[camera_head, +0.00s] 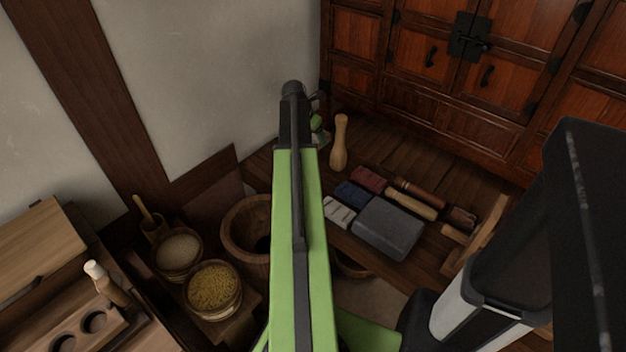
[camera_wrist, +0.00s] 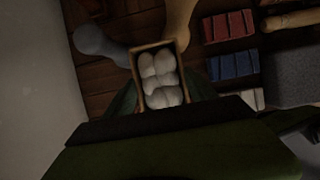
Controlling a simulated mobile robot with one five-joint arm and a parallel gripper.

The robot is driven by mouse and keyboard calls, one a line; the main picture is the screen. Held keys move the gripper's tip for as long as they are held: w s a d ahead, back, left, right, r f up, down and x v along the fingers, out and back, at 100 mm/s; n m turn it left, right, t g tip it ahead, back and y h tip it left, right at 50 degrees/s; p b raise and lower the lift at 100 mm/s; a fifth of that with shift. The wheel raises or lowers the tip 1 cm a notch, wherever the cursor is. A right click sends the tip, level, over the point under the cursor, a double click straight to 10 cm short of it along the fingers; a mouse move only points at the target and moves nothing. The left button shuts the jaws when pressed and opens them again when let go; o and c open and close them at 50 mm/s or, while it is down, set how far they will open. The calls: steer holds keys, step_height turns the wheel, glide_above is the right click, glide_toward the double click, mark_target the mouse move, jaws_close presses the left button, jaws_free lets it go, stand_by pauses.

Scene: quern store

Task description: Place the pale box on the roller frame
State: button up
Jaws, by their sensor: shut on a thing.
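A small box with a thin pale wooden rim (camera_wrist: 137,68) and white rounded lumps inside shows in the wrist view. My gripper (camera_wrist: 160,97) is shut on it, with a dark green finger at each side. In the head view my green arm reaches to the back, and the gripper (camera_head: 318,128) is mostly hidden behind it; I cannot make out the box there. A wooden frame (camera_head: 489,237) at the right end of the wooden top may be the roller frame; my own dark parts partly hide its surroundings.
A grey rounded thing (camera_wrist: 95,40) is left of the box. Red (camera_head: 369,179), blue (camera_head: 354,194) and white blocks, a grey block (camera_head: 387,227) and wooden rollers (camera_head: 408,200) lie to the right.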

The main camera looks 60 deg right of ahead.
step_height(320, 180, down, 16)
steer(key=b, duration=1.4)
steer(key=shift+r, duration=0.2)
steer(key=o, duration=1.5)
steer(key=shift+f, duration=0.1)
steer(key=shift+c, duration=0.2)
